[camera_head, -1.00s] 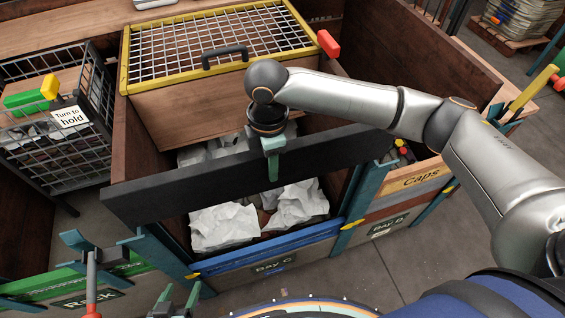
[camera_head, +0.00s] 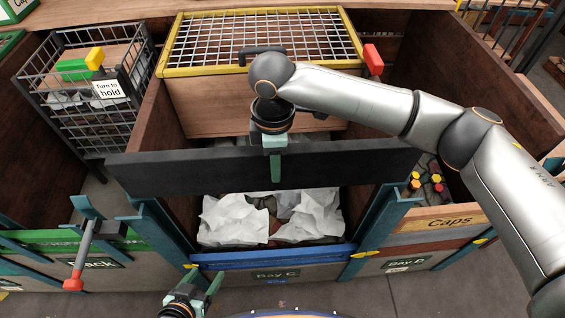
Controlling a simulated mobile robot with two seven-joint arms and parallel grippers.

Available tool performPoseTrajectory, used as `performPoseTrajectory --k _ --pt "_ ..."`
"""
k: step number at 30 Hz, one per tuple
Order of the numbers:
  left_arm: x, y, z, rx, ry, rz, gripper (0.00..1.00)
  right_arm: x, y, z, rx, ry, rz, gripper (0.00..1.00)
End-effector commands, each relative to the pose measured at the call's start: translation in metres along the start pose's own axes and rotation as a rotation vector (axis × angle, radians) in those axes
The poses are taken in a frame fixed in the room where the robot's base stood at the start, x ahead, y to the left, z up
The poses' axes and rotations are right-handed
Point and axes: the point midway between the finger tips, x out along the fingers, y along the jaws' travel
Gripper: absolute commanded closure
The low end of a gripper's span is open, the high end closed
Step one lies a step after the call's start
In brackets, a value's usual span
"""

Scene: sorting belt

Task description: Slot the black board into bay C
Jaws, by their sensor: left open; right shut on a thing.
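The black board (camera_head: 340,166) is a long dark plank held level across the front of bay C, above its blue front board (camera_head: 275,257). My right gripper (camera_head: 275,168) is shut on the board near its middle, with one green finger showing over its face. Teal posts (camera_head: 160,232) stand at both sides of the bay; the right post (camera_head: 383,225) shows below the board's right end. There is a clear gap between the black board and the blue board. The "Bay C" label (camera_head: 277,274) is below. My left gripper (camera_head: 205,285) is open and empty at the bottom, left of the label.
Crumpled white paper (camera_head: 235,220) lies inside bay C. A yellow-framed mesh lid (camera_head: 262,38) with a black handle is behind. A red-tipped lever (camera_head: 82,258) stands at the left. The Caps bay (camera_head: 445,222) is at the right, a wire basket (camera_head: 85,95) at the left.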

Motion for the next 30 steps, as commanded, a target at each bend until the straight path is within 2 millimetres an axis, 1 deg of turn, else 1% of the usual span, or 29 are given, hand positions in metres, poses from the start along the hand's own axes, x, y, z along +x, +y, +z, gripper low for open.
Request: performPoseTrajectory --k 4,9,11,18,24,30 --pt "0.004 -0.001 0.005 0.000 -0.001 -0.001 0.30 0.002 0.001 -0.003 -0.001 0.004 0.004 1.00" --pt "0.014 -0.002 0.016 0.001 0.000 -0.001 0.30 0.014 0.000 -0.002 -0.002 0.003 0.003 1.00" --pt "0.011 -0.001 0.013 0.001 0.000 0.000 0.30 0.010 0.000 -0.002 -0.001 0.004 0.003 1.00" --pt "0.007 -0.001 0.008 0.002 0.000 0.000 0.30 0.008 0.000 -0.002 -0.001 0.004 0.003 1.00" --pt "0.002 -0.001 0.003 0.002 0.000 0.000 0.30 0.008 0.000 -0.002 -0.001 0.004 0.003 1.00" --pt "0.002 -0.001 0.003 0.002 0.000 0.000 0.30 0.010 0.001 -0.001 -0.001 0.004 0.003 1.00"
